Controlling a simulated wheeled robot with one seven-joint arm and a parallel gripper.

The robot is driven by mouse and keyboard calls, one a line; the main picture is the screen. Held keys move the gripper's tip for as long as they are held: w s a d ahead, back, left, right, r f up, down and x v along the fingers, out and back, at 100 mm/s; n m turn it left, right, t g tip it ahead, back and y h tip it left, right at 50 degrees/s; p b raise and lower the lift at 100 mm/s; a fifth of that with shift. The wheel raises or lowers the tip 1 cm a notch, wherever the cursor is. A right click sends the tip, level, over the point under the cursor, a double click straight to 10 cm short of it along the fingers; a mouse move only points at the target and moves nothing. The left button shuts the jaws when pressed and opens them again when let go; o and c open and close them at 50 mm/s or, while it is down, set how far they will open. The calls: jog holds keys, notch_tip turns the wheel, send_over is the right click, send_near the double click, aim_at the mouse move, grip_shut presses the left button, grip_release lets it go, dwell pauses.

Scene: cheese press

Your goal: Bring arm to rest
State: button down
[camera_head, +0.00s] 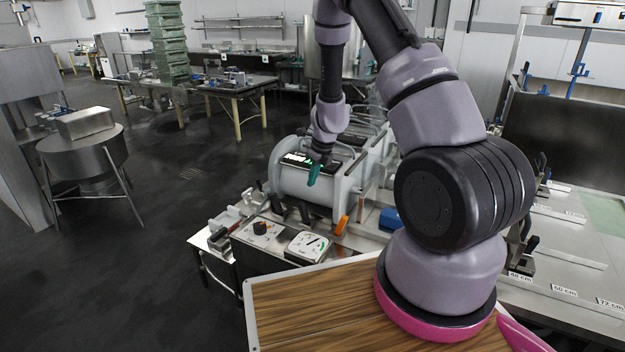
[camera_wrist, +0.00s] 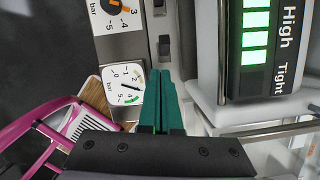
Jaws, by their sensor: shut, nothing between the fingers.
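My arm rises from its pink base ring on the right and reaches over the cheese press. My gripper (camera_head: 314,173) hangs at its end, with green fingers pointing down in front of the white press cylinder (camera_head: 290,187). In the wrist view the green fingers of my gripper (camera_wrist: 160,80) lie side by side, shut and empty. The pressure gauge (camera_wrist: 124,88) shows just left of the fingertips there. The lit green indicator panel (camera_wrist: 256,45), marked High and Tight, is to their right. I cannot tell whether the fingers touch anything.
The control box with an orange-black knob (camera_head: 262,228) and a gauge (camera_head: 309,247) stands below my gripper. An orange handle (camera_head: 342,225) and a blue part (camera_head: 390,219) are close by. A steel vat (camera_head: 85,160) stands at left. The dark floor (camera_head: 170,250) between is open.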

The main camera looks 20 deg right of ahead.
jog(key=s+a+r+n+t+y, duration=0.15)
jog(key=r+n, duration=0.25)
jog(key=r, duration=0.5)
jog(key=s+a+r+n, duration=0.1)
jog(key=s+r+n, duration=0.25)
jog(key=r, duration=0.65)
jog(key=s+a+r+n+t+y, duration=0.15)
jog(key=r+n, duration=0.25)
jog(key=r, duration=0.5)
jog(key=s+d+r+n+h, duration=0.1)
jog(key=s+r+n, duration=0.3)
jog(key=s, duration=0.3)
jog(key=s+d+r+n+t+h, duration=0.1)
jog(key=s+r+n, duration=0.3)
jog(key=s, duration=0.4)
jog(key=s+d+r+n, duration=0.2)
jog(key=s+r+n, duration=0.3)
jog(key=s, duration=0.2)
jog(key=shift+s+d+n+t+h, duration=0.15)
jog(key=shift+s+n+t+h, duration=0.15)
jog(key=shift+n+h, duration=0.1)
